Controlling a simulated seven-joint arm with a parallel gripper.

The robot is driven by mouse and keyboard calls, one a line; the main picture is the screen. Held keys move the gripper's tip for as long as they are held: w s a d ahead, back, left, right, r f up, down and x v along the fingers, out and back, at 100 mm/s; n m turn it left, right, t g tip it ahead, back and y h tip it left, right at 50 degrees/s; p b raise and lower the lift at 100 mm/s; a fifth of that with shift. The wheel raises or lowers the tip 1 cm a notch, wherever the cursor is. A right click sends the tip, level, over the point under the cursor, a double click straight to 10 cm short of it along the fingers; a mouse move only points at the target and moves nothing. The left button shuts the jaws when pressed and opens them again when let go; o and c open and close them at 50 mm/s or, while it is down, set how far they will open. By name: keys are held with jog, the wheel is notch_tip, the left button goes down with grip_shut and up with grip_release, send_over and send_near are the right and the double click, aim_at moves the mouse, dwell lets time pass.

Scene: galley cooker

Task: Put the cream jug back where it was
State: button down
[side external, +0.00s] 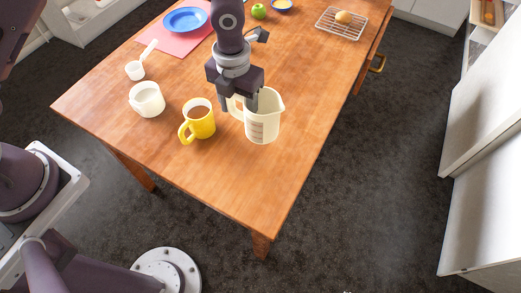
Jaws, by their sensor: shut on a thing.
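The cream jug (264,122) is at the right part of the wooden table's near half, upright, with dark measuring marks on its side. My gripper (245,104) points down at the jug's left side, by its handle and rim, and is shut on the jug. The fingertips are partly hidden behind and against the jug. I cannot tell whether the jug's base touches the table.
A yellow mug (201,124) with brown contents stands just left of the jug. A white bowl (147,100) and a white scoop (137,69) lie further left. A blue plate (186,20), green apple (259,11) and wire rack (329,24) are behind. The table's near corner is clear.

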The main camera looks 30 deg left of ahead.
notch_tip(320, 180, down, 10)
jog(key=shift+f, duration=0.1)
jog(key=shift+f, duration=0.1)
jog(key=c, duration=0.5)
grip_release()
